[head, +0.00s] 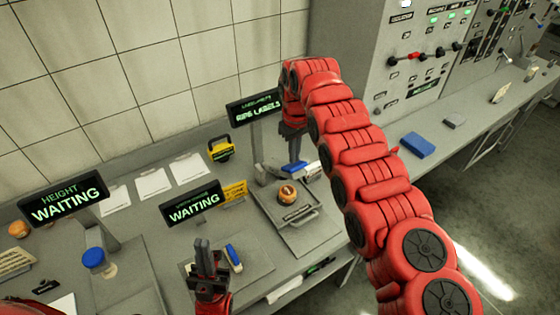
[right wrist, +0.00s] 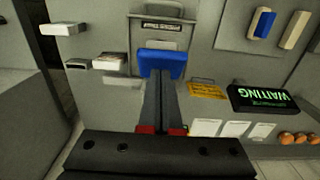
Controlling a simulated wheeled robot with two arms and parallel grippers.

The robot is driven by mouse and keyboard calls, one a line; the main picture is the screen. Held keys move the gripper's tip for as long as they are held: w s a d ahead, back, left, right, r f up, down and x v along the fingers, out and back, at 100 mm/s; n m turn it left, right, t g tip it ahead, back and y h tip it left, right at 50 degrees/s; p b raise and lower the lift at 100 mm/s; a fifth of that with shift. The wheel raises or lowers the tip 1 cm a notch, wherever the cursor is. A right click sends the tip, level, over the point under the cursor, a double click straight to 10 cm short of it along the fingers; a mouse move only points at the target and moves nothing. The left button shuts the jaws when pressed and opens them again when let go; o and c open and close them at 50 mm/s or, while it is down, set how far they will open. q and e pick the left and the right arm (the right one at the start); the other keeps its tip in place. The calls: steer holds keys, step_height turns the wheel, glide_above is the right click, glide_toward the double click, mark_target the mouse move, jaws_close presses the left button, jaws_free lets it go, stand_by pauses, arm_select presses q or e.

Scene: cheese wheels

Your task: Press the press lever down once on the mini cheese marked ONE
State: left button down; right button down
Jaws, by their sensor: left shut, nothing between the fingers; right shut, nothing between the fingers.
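A small round orange-brown cheese (head: 287,194) with a dark mark sits on a grey tray (head: 306,236) at centre; the mark is too small to read. The blue press lever pad (head: 293,168) is just behind the cheese. My right gripper (head: 294,157) points down at the blue pad, its fingers shut and empty. In the right wrist view, the shut fingers (right wrist: 168,85) reach the blue pad (right wrist: 163,64) and appear to touch it; the cheese is hidden there. My left gripper (head: 206,243) is shut and empty, pointing up at the front, left of the tray.
Signs reading HEIGHT WAITING (head: 63,200), WAITING (head: 194,207) and RIPE LABELS (head: 255,106) stand on the grey bench. A blue-and-white block (head: 234,257) lies beside my left gripper. A yellow device (head: 221,148) is at the back. A control panel (head: 420,60) rises behind my right arm.

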steer(key=shift+r, duration=0.5)
step_height(320, 180, up, 7)
steer(key=p, duration=0.4)
steer(key=shift+p, duration=0.35)
